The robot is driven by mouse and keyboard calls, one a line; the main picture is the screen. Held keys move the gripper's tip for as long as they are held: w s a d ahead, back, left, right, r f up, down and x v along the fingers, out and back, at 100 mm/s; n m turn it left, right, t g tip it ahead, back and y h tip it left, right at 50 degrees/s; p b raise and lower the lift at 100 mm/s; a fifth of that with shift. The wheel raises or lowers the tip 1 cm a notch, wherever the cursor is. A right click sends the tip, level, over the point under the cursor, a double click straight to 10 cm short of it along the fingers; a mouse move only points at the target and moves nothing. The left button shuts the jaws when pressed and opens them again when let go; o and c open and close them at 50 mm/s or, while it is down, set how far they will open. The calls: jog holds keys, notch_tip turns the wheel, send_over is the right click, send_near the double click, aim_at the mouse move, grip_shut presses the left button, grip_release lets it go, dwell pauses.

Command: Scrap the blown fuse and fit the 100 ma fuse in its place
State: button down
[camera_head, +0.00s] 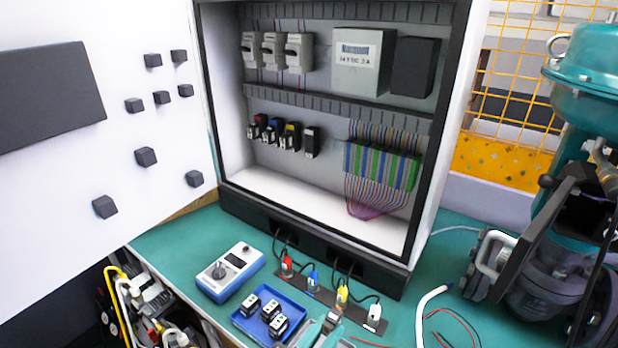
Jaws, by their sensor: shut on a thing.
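My gripper (321,330) shows at the bottom edge, just right of the blue tray (240,320). It is shut on a small dark and grey block (334,316), whose markings are too small to read. Several black blocks with white faces (269,309) stand in the tray. In the open cabinet, a lower row of black modules (290,136) carries red, blue, yellow and white marks. I cannot tell which piece is the blown fuse or which is the 100 mA fuse.
A blue meter with a dial (230,272) lies on the green bench (175,240) left of the tray. Red, blue, yellow and white tagged cables (313,281) stand along the cabinet front. A teal valve actuator (585,85) stands at right. The cabinet door (150,110) hangs open at left.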

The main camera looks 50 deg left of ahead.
jog(key=shift+f+b, duration=0.5)
jog(key=shift+f, duration=1.7)
jog(key=c, duration=0.9)
grip_release()
jog(key=shift+c, duration=0.2)
jog(key=b+v, duration=0.1)
jog(key=v, duration=0.9)
jog(key=shift+s+b, duration=0.35)
jog(key=shift+s, duration=0.05)
